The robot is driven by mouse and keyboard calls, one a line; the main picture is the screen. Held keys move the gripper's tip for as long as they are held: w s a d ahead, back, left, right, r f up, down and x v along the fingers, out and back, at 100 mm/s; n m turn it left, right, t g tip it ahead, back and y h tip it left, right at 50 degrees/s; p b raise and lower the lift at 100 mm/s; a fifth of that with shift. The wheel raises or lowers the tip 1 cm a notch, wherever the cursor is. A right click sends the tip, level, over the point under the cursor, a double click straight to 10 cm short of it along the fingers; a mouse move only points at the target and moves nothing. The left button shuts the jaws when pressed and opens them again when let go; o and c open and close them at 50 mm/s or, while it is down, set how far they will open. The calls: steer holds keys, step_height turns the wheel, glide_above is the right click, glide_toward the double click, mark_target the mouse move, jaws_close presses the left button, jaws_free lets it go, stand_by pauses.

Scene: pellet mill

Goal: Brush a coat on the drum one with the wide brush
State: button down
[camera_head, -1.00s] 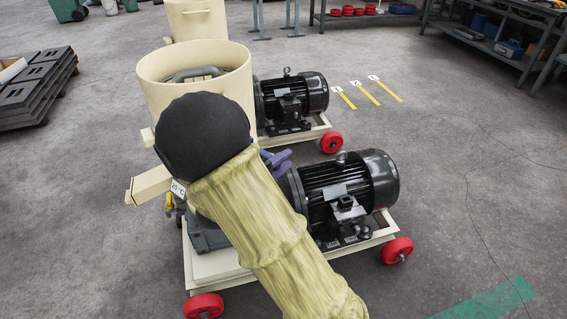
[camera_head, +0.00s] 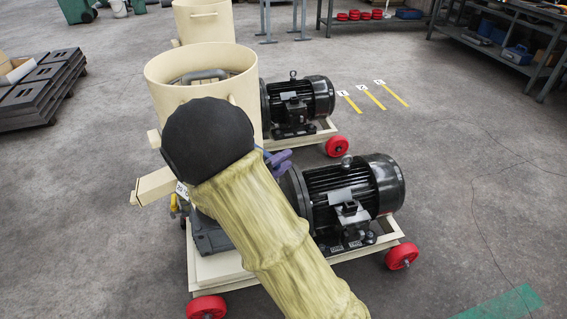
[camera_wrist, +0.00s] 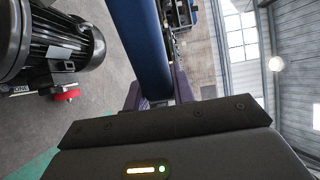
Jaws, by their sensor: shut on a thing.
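The nearer mill's tall cream drum (camera_head: 165,98) stands open at the top behind my arm. Its lower front is hidden by my arm. My gripper's purple fingers show beside the drum's right side in the head view (camera_head: 279,160). In the wrist view my gripper (camera_wrist: 158,98) is shut on a thick blue bar (camera_wrist: 140,40), which looks like the wide brush's handle. The bristles are not in view. I cannot tell whether the brush touches the drum. A plate under the black motor (camera_wrist: 65,42) seems to end in "ONE".
The nearer mill's motor (camera_head: 350,190) sits right of my gripper on a cream red-wheeled frame (camera_head: 385,238). A second mill with a drum (camera_head: 204,22) and motor (camera_head: 300,100) stands behind. Dark slabs (camera_head: 40,90) are stacked at left. Floor at right is clear.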

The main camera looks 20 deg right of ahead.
steer(key=shift+r, duration=0.1)
step_height(320, 180, up, 6)
steer(key=p, duration=0.3)
steer(key=shift+f, duration=0.25)
stand_by(0.3)
stand_by(0.3)
steer(key=shift+w+d, duration=0.25)
steer(key=shift+d, duration=0.2)
